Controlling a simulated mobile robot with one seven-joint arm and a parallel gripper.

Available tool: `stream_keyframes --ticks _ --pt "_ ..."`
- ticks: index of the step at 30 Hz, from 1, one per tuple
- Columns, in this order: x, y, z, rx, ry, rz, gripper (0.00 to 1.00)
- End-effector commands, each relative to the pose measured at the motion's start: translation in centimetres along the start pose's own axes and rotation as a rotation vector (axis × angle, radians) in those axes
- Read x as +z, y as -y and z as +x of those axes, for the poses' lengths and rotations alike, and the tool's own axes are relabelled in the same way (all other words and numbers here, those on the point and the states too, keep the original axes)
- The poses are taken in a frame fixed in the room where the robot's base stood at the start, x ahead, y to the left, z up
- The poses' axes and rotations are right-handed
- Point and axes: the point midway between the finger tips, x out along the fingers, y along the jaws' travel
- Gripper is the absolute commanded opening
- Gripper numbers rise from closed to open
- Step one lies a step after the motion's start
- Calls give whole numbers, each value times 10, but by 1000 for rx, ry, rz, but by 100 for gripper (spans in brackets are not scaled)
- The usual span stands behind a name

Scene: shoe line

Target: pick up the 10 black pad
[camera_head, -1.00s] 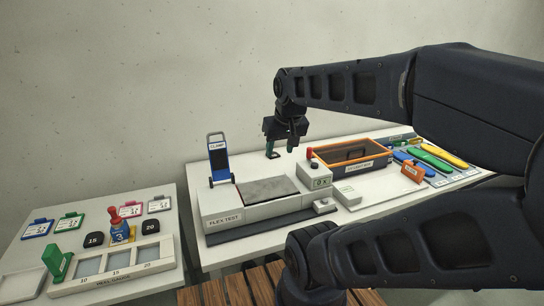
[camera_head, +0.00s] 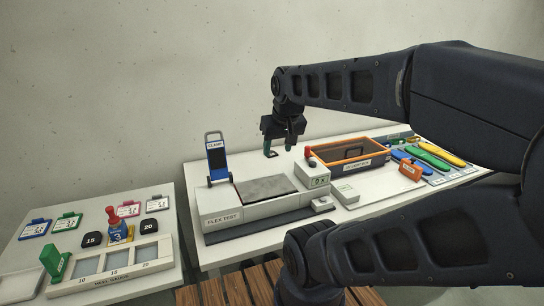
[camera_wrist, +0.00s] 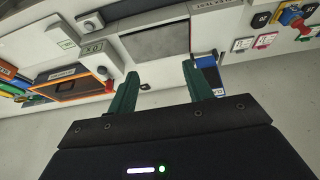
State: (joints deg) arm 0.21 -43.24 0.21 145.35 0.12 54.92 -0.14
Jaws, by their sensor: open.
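A small dark item (camera_head: 271,154) lies on the white bench behind the flex test unit. Its marking is too small to read, so I cannot tell if it is the 10 pad. It also shows as a small dark piece in the wrist view (camera_wrist: 143,86), near one finger. My gripper (camera_head: 278,147) is open and empty, just above this item; its two green fingers (camera_wrist: 160,70) are spread apart. Two black pads, marked 15 (camera_head: 92,240) and 20 (camera_head: 150,226), lie on the left table.
The flex test unit (camera_head: 223,219) and the blue clamp (camera_head: 217,160) stand left of my gripper. An orange-rimmed box (camera_head: 385,150) stands to the right. The heel gauge (camera_head: 113,272) lies on the left table. The wall is behind the bench.

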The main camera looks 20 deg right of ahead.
Motion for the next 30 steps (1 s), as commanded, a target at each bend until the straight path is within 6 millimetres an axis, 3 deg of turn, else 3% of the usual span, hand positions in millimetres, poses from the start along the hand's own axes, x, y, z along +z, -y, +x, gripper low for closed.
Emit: stream_keyframes --ticks 1,6,17,20,30 --pt "0 0 0 0 0 0 61" --pt "0 0 0 0 0 0 91" --pt "-7 -1 0 4 5 16 91" --pt "-24 -4 0 15 16 55 91" --pt "-113 -22 14 83 63 274 91"
